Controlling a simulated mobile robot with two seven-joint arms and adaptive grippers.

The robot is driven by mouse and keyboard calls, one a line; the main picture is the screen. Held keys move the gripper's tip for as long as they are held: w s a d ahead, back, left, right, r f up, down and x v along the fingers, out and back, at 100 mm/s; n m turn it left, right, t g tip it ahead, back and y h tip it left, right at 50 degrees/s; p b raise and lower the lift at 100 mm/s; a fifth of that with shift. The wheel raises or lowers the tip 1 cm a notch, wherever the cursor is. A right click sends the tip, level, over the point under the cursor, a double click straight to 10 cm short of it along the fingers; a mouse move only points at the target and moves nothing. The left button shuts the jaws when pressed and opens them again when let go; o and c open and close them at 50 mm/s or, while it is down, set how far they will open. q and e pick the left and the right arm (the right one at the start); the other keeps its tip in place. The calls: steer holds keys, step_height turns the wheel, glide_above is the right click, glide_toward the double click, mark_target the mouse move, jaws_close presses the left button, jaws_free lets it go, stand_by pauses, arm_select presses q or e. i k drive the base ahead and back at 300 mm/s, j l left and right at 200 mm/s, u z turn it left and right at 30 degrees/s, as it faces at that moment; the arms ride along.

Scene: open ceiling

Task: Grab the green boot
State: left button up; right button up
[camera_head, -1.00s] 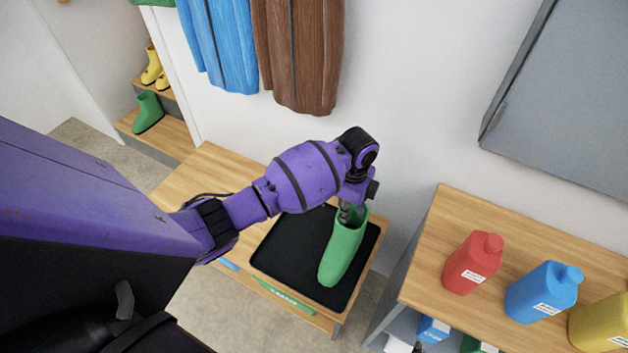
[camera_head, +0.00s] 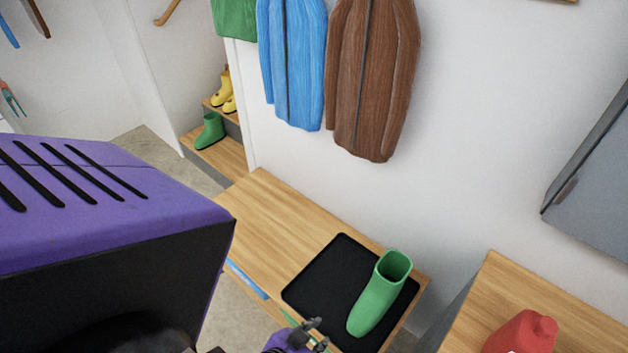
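A green boot (camera_head: 380,294) stands upright on a black tray (camera_head: 325,272) on the wooden bench. Its open top faces up and it leans slightly in the picture. My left gripper (camera_head: 316,334) is at the bottom edge of the view, left of the boot and apart from it. Its dark fingertips show a gap and hold nothing that I can see. Most of that arm is out of frame. Another green boot (camera_head: 208,132) stands on a wooden step in the back left. My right gripper is not in view.
The bench (camera_head: 262,215) is bare left of the tray. Blue (camera_head: 292,60) and brown (camera_head: 372,80) coats hang on the wall. Yellow boots (camera_head: 224,92) stand behind the far green boot.

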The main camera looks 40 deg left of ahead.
mark_target(214, 132)
steer(key=u, duration=2.05)
steer(key=i+j+u, duration=0.1)
steer(key=i+j, duration=0.15)
steer(key=j, duration=0.25)
steer(key=i+j+u, duration=0.1)
steer(key=i+j, duration=0.2)
steer(key=j, duration=0.15)
steer(key=i+j, duration=0.3)
steer(key=j, duration=0.15)
steer(key=i+j+u, duration=0.35)
steer(key=i, duration=0.35)
steer(key=i+u, duration=0.3)
steer(key=i, duration=0.4)
steer(key=i+z, duration=0.25)
steer(key=i, duration=0.25)
steer(key=i+j+z, duration=0.1)
steer(key=i+z, duration=0.2)
steer(key=i, duration=0.15)
steer(key=i+j+z, duration=0.25)
steer(key=i, duration=0.25)
steer(key=i+l+z, duration=0.1)
steer(key=z, duration=0.3)
steer(key=i+z, duration=0.6)
steer(key=z, duration=0.15)
steer(key=i+j+z, duration=0.1)
steer(key=z, duration=0.25)
steer(key=i, duration=0.1)
